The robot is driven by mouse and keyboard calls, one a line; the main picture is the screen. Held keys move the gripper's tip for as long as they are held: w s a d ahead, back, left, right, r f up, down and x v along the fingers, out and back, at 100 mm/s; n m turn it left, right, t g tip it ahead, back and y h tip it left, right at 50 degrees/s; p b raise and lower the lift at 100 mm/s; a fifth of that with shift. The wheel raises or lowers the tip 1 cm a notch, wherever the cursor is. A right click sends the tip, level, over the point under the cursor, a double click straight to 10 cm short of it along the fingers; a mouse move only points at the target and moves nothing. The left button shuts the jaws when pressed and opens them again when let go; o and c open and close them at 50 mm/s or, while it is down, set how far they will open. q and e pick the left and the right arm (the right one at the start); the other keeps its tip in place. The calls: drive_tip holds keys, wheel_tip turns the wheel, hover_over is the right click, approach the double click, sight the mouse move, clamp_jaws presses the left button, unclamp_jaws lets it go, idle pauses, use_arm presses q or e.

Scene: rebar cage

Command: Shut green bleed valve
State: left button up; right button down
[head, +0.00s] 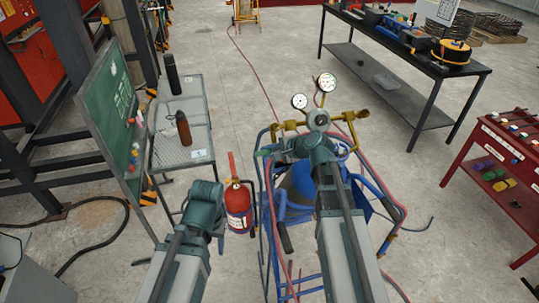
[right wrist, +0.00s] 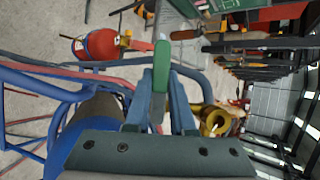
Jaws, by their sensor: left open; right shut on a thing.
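The green bleed valve lever (right wrist: 161,66) stands between the two fingers of my right gripper (right wrist: 160,100) in the right wrist view. The fingers are shut on it. In the head view the green lever (head: 265,151) shows at the left end of the brass manifold, partly hidden by my right arm. The brass valve body (right wrist: 214,122) is beside the fingers. My left gripper (head: 220,238) hangs low at the left, near the fire extinguisher. It is open and apart from the valve; its fingertips are hard to make out.
Two round gauges (head: 327,82) rise above the manifold. A blue tube cart (head: 388,205) with red hoses carries a blue cylinder. A red fire extinguisher (head: 238,206) stands close to my left arm. A grey table (head: 200,135) holds bottles. Open floor lies behind.

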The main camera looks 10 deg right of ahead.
drive_tip(key=shift+m, duration=0.3)
idle(0.4)
drive_tip(key=c, duration=0.8)
unclamp_jaws()
drive_tip(key=shift+o, duration=0.2)
drive_tip(key=shift+r, duration=0.1)
drive_tip(key=p+v, duration=0.7)
drive_tip(key=v, duration=0.6)
drive_tip(key=shift+s+d+p, duration=0.2)
drive_tip(key=shift+s+p, duration=0.15)
drive_tip(key=shift+s, duration=0.05)
